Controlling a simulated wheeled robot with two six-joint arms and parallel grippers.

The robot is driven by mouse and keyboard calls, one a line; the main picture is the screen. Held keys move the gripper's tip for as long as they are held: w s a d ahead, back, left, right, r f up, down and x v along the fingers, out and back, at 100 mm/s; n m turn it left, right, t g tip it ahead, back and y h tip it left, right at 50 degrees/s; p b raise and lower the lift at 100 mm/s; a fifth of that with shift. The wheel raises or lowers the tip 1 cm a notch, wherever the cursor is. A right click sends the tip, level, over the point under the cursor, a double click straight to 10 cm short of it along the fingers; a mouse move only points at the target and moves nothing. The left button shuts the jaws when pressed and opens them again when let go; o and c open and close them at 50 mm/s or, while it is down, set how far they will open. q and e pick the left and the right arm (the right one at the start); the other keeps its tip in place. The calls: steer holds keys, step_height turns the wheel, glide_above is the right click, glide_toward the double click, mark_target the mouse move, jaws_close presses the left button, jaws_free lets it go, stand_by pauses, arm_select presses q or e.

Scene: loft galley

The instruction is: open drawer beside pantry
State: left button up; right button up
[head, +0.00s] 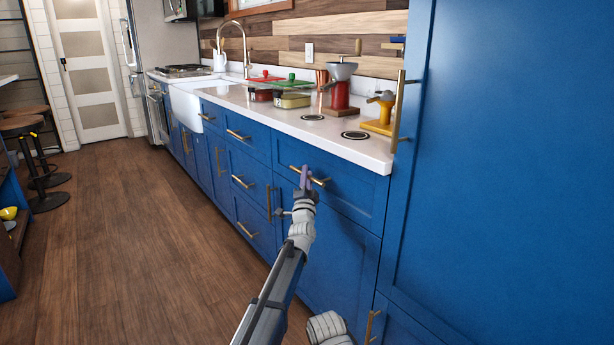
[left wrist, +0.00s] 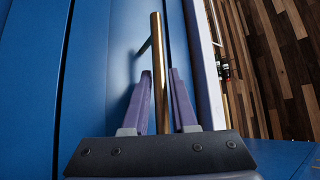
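The blue drawer (head: 352,196) beside the tall blue pantry (head: 510,170) is closed, its front flush with the cabinets. It has a brass bar handle (head: 319,181), which also shows in the left wrist view (left wrist: 157,45). My left gripper (head: 305,176) is at the left part of this handle. In the left wrist view its two purple fingers (left wrist: 160,85) stand apart, one on each side of the bar, with narrow gaps showing. I cannot tell how deep the bar sits between them. My right gripper is not in view.
The white countertop (head: 375,150) above the drawer holds a red grinder (head: 340,92), a yellow device (head: 383,108) and lidded pots (head: 292,100). The pantry's upright handle (head: 397,112) sticks out right of the drawer.

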arm_select(q)
jaws_close()
stand_by(1.2)
